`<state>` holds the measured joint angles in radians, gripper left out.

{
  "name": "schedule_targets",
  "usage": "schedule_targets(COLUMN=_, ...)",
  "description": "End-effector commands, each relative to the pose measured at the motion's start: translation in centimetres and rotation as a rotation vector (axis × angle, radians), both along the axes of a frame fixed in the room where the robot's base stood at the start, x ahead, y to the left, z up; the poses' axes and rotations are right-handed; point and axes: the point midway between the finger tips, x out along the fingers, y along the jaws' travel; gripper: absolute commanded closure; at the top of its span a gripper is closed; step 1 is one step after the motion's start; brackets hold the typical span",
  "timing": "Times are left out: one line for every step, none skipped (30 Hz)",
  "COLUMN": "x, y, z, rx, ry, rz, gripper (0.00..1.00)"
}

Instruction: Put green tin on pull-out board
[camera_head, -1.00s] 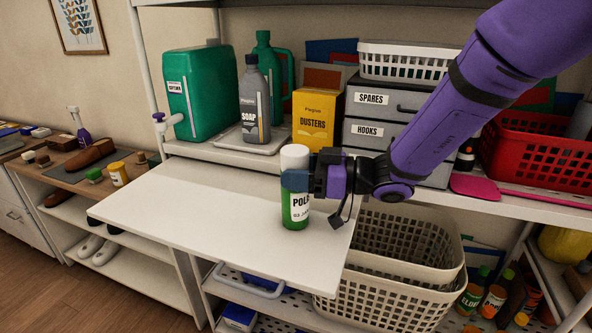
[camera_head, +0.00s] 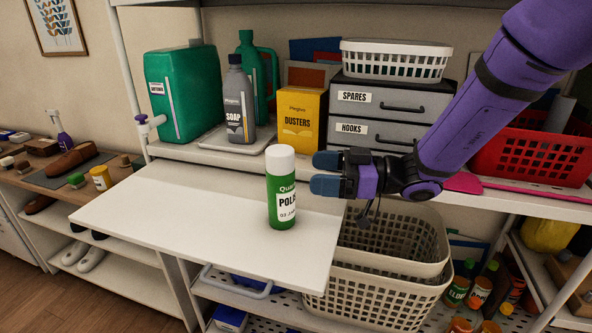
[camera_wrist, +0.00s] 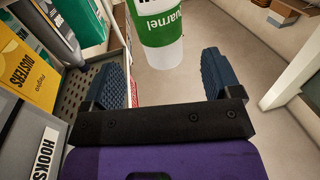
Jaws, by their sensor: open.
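The green tin (camera_head: 281,190) has a white cap and a "POLI..." label. It stands upright on the white pull-out board (camera_head: 180,215), towards its right end. My gripper (camera_head: 326,173) is open and empty, just right of the tin and apart from it, its fingers pointing at it. In the wrist view the tin (camera_wrist: 158,25) shows at the top, beyond the fingertips of my open gripper (camera_wrist: 168,75); part of it is cut off by the frame.
Behind the board, a shelf holds a green canister (camera_head: 185,92), a grey soap bottle (camera_head: 238,105), a yellow dusters box (camera_head: 302,120) and grey drawers (camera_head: 385,105). Beige baskets (camera_head: 385,285) stand below right. A red basket (camera_head: 530,155) is at the right. The board's left part is clear.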

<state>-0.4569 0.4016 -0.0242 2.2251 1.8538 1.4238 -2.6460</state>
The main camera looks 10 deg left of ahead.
Motion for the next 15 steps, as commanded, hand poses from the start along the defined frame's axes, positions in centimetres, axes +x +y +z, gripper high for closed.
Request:
schedule_targets(x=0.2, y=-0.9, z=0.1, rx=0.000, ry=0.000, rz=-0.003, gripper=0.16)
schedule_targets(x=0.2, y=-1.4, z=0.1, rx=0.000, ry=0.000, rz=-0.004, gripper=0.16)
schedule_targets(x=0.3, y=-2.0, z=0.0, rx=0.000, ry=-0.001, rz=-0.002, gripper=0.16)
schedule_targets(x=0.3, y=-2.4, z=0.1, rx=0.000, ry=-0.001, rz=-0.001, gripper=0.16)
schedule_targets(x=0.3, y=-2.7, z=0.1, rx=0.001, ry=-0.001, rz=-0.002, gripper=0.16)
schedule_targets(x=0.4, y=-3.1, z=0.0, rx=0.001, ry=0.000, rz=-0.002, gripper=0.16)
schedule_targets(x=0.4, y=-3.4, z=0.0, rx=0.000, ry=0.000, rz=-0.001, gripper=0.16)
schedule_targets(x=0.4, y=-3.6, z=0.0, rx=0.000, ry=0.000, rz=0.000, gripper=0.16)
schedule_targets(x=0.4, y=-3.8, z=0.0, rx=0.000, ry=0.000, rz=0.000, gripper=0.16)
schedule_targets(x=0.4, y=-3.9, z=0.0, rx=0.000, ry=0.000, rz=0.000, gripper=0.16)
schedule_targets(x=0.4, y=-4.0, z=0.0, rx=0.000, ry=0.000, rz=0.000, gripper=0.16)
schedule_targets(x=0.4, y=-4.1, z=0.0, rx=0.000, ry=0.000, rz=0.000, gripper=0.16)
schedule_targets(x=0.4, y=-4.1, z=0.0, rx=0.000, ry=0.000, rz=0.001, gripper=0.16)
schedule_targets(x=0.4, y=-4.1, z=0.0, rx=0.000, ry=0.000, rz=0.001, gripper=0.16)
schedule_targets(x=0.4, y=-4.1, z=0.0, rx=0.000, ry=0.000, rz=0.001, gripper=0.16)
